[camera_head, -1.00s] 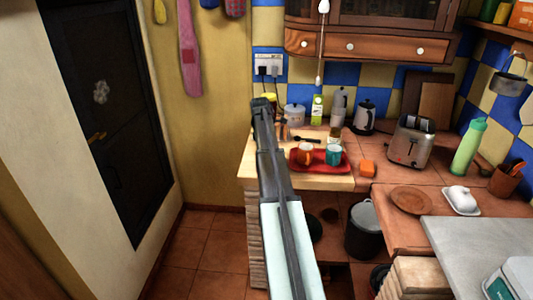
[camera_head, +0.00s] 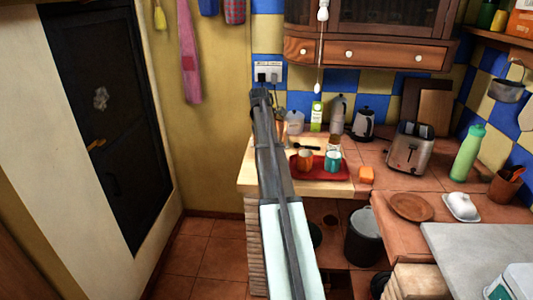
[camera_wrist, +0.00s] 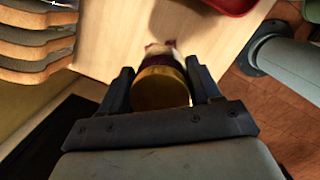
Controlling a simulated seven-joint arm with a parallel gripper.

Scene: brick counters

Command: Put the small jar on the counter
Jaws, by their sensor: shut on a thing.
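The small jar (camera_wrist: 160,88) has a golden lid and dark contents, with a pale and red label edge beyond. In the wrist view it sits between the fingers of my gripper (camera_wrist: 160,72), which is shut on it. Pale wooden counter surface (camera_wrist: 120,35) shows beyond the jar; I cannot tell whether the jar touches it. In the head view, my gripper (camera_head: 260,95) is at the back left of the wooden counter (camera_head: 252,180), and the jar is hidden there.
An orange block (camera_head: 366,174) and toaster (camera_head: 409,147) are to the right.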

